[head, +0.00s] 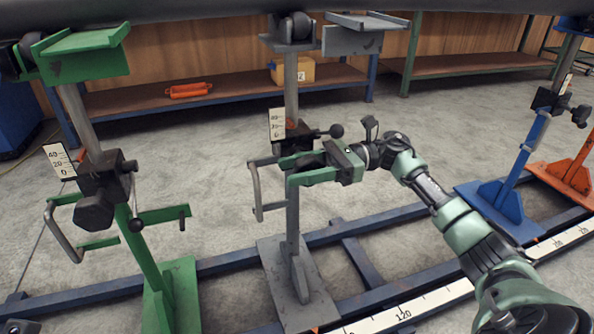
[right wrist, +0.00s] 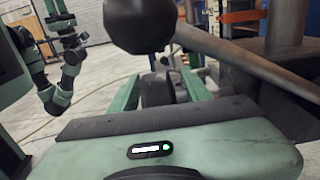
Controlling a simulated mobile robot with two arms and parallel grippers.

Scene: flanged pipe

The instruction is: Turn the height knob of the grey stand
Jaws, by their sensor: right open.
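The grey stand (head: 292,222) stands upright in the middle of the head view, with a grey saddle (head: 352,38) on top and a white height scale (head: 277,124). Its dark height knob (head: 311,158) is partly hidden by my right gripper (head: 291,170). The gripper is open, reaching in from the right, with its fingers around the knob's level. In the right wrist view the dark knob (right wrist: 158,89) shows between the two green fingers; I cannot tell whether they touch it. A lever with a black ball (head: 336,131) sticks out just above; the ball (right wrist: 138,24) looms close to the wrist camera.
A green stand (head: 152,268) is at the left, a blue stand (head: 508,195) and an orange one (head: 570,174) at the right. A large pipe (head: 200,8) runs overhead. Dark blue floor rails (head: 225,262) cross behind the stand's foot. A bent grey handle (head: 256,192) sits left of the gripper.

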